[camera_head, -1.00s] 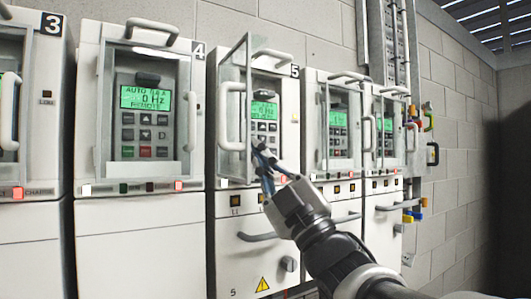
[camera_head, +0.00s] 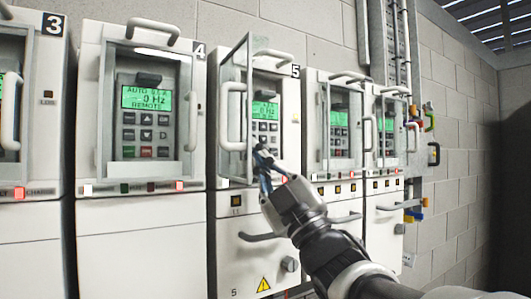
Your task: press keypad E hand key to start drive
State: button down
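Drive cabinet 5 (camera_head: 226,203) stands in the middle of the row. Its clear keypad door (camera_head: 234,95) is swung open to the left. Its keypad (camera_head: 265,121) has a lit green display (camera_head: 265,109) with rows of keys below; the key labels are too small to read. The lowest keys are partly hidden by my gripper. My gripper (camera_head: 262,155) is in front of the keypad's lower part, its fingers pointing up and slightly left. The fingers look close together, but I cannot tell if they are shut or touching a key.
Drive 4 (camera_head: 140,220) at left has a shut keypad door with a handle (camera_head: 191,115); its display reads AUTO, 0 Hz, REMOTE. Two more drives (camera_head: 338,130) stand to the right. The open door's handle (camera_head: 227,115) stands out left of my gripper.

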jog(key=shift+w+a, duration=0.15)
jog(key=shift+w, duration=0.05)
jog(key=shift+s, duration=0.1)
dwell(0.4)
jog(key=shift+s+d, duration=0.45)
jog(key=shift+s, duration=0.1)
jog(key=s+d, duration=0.2)
jog(key=s, duration=0.2)
jog(key=shift+s+d, duration=0.1)
jog(key=shift+d, duration=0.3)
dwell(1.4)
